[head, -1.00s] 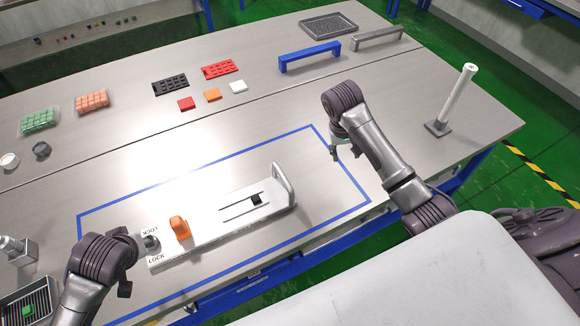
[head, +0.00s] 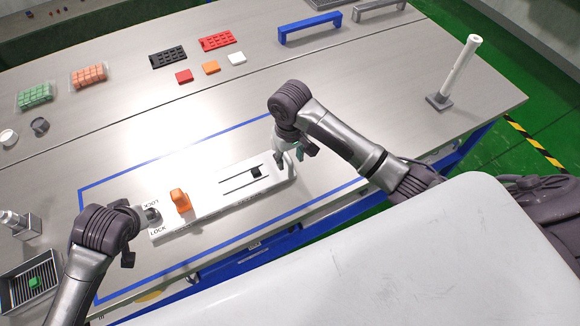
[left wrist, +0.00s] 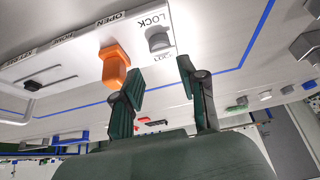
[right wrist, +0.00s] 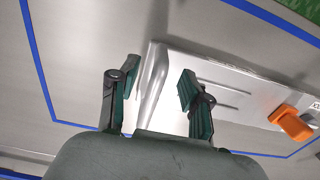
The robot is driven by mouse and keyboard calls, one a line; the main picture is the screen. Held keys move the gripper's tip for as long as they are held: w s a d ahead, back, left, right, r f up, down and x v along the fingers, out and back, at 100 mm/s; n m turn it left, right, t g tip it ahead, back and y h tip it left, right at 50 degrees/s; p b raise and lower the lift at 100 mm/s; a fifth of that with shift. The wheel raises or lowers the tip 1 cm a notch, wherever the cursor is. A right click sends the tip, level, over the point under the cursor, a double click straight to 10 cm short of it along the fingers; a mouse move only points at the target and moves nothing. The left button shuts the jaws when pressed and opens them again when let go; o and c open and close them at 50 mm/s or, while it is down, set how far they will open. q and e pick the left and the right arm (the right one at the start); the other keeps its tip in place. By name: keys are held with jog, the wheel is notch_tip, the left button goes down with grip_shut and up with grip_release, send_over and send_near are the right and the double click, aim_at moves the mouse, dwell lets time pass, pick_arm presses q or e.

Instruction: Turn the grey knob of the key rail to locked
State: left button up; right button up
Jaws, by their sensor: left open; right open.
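The key rail (head: 225,197) is a pale flat plate on the table inside a blue tape outline. Its grey knob (head: 152,214) is at the left end, next to LOCK lettering; the left wrist view shows the knob (left wrist: 158,40) close up. An orange knob (head: 180,201) stands beside it. My left gripper (left wrist: 162,92) is open and empty near these knobs; in the head view its arm mostly hides it. My right gripper (head: 294,156) is open at the rail's right end, where the rail's upright handle (right wrist: 152,88) appears between its fingers, without visible grip.
A white post (head: 460,72) stands at the right of the table. Blue (head: 311,27) and grey handles, small coloured blocks and trays lie at the back. A slatted box (head: 32,282) is at the left.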

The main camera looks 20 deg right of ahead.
aim_at(290, 170)
notch_tip(290, 170, down, 6)
jog(key=shift+f, duration=0.1)
dwell(0.4)
grip_shut()
pick_arm(q)
jog(key=o, duration=0.4)
